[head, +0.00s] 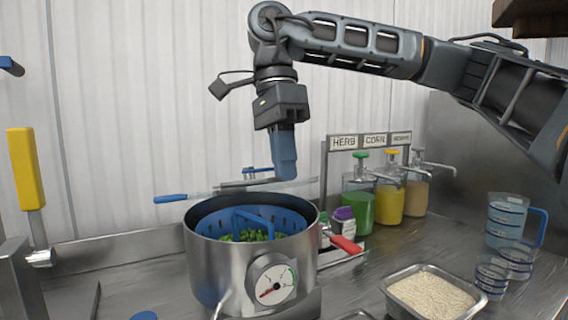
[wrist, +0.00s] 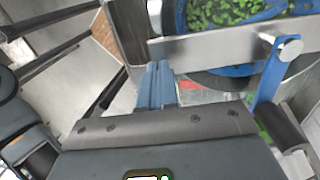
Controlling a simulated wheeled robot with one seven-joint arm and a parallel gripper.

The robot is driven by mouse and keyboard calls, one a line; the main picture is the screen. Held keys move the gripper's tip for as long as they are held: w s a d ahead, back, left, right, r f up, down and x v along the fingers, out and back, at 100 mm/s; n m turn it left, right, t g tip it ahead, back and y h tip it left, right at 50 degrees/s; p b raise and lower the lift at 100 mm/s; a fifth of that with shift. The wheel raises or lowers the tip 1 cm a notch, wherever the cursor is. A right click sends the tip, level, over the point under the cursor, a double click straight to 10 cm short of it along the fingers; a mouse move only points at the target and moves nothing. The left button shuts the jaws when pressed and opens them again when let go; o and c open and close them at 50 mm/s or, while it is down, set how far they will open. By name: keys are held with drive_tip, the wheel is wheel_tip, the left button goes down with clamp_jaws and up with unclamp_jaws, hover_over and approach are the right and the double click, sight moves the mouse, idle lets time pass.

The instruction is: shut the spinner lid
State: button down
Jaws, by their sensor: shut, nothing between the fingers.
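The spinner is a steel pot (head: 225,270) with a round dial (head: 272,284) on its front. A blue slotted basket (head: 210,222) with green leaves (head: 245,235) sits in it, and the pot's top is uncovered. The basket also shows at the top of the wrist view (wrist: 180,18). A thin pale piece with blue parts (head: 240,187), perhaps the lid seen edge-on, is behind and above the rim. My gripper (head: 285,172) points down, shut and empty, above the pot's back right side. Its blue fingers show in the wrist view (wrist: 157,78); contact there cannot be told.
A red handle (head: 346,245) sticks out right of the pot. Green, yellow and tan pump bottles (head: 390,200) stand behind. A rice tray (head: 430,293) and clear measuring cups (head: 505,255) are at right. A yellow-handled tool (head: 26,170) stands at left.

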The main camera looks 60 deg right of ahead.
drive_tip(key=shift+s+a+f+t+h+b, duration=0.15)
drive_tip(key=shift+f+t+b, duration=0.1)
drive_tip(key=shift+f+b, duration=0.35)
drive_tip(key=shift+s+f+t+h+b, duration=0.15)
drive_tip(key=shift+f+t+b, duration=0.1)
drive_tip(key=shift+f+b, duration=0.35)
drive_tip(key=shift+t+h, duration=0.5)
drive_tip(key=shift+t, duration=0.3)
drive_tip(key=shift+s+a+f+b, duration=0.15)
drive_tip(key=shift+s+f+b, duration=0.05)
drive_tip(key=shift+f+b, duration=0.8)
drive_tip(key=shift+s+a+f+b, duration=0.1)
drive_tip(key=shift+s+f+b, duration=0.05)
drive_tip(key=shift+f+b, duration=0.8)
drive_tip(key=shift+s+a+f+b, duration=0.2)
drive_tip(key=shift+f+b, duration=0.55)
drive_tip(key=shift+b, duration=0.4)
drive_tip(key=shift+f, duration=0.1)
wheel_tip(320, 180, up, 9)
drive_tip(key=p, duration=0.5)
drive_tip(key=shift+f, duration=0.15)
drive_tip(key=shift+s, duration=0.1)
